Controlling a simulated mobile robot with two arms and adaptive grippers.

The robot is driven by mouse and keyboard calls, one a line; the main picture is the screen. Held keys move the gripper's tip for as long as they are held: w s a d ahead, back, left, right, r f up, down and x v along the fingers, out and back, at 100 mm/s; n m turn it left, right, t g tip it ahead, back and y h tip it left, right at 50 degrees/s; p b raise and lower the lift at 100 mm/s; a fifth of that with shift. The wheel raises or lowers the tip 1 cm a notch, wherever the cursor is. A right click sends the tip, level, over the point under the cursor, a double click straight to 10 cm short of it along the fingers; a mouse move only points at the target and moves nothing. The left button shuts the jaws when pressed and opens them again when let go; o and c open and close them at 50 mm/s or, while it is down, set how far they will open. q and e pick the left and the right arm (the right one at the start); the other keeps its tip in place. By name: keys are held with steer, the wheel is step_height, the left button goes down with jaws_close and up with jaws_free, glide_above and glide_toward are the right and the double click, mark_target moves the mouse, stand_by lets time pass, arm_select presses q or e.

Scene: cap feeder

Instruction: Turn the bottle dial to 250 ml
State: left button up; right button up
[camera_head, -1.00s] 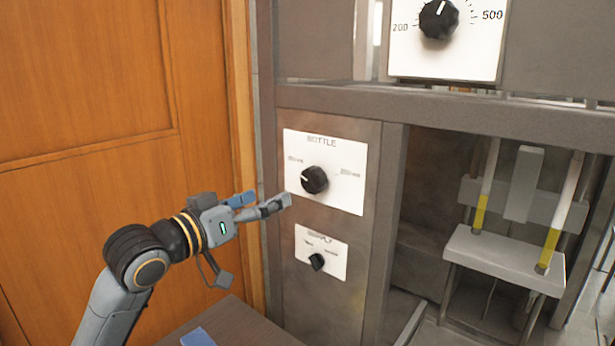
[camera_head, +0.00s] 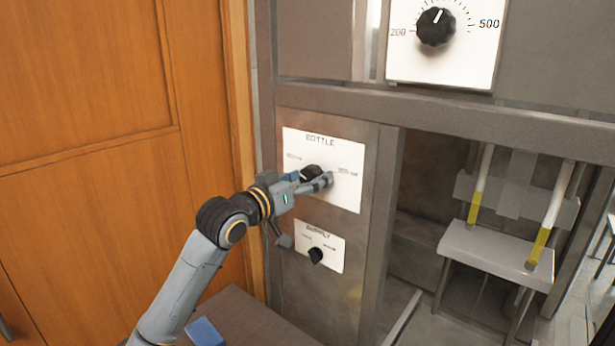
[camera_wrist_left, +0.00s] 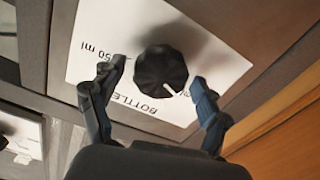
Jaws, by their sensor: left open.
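The black bottle dial (camera_head: 311,174) sits on a white plate lettered BOTTLE (camera_head: 346,186), with a mark on each side. In the head view my left gripper (camera_head: 316,182) is in front of the dial and hides part of it. In the left wrist view the dial (camera_wrist_left: 160,69) lies between and just beyond the open fingers of my left gripper (camera_wrist_left: 158,82). Its white pointer line aims down and right there, toward one finger. One mark reads "50 ml" in the part that shows; the other label is mostly hidden. My right gripper is not in view.
A smaller black supply dial (camera_head: 315,255) on its own plate is just below. A larger dial (camera_head: 436,27) marked 200 to 500 is above. An orange wooden door (camera_head: 90,120) stands left. A blue object (camera_head: 204,332) lies on the low dark surface (camera_head: 250,322).

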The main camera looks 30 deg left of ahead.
arm_select(q)
steer(key=c, duration=1.2)
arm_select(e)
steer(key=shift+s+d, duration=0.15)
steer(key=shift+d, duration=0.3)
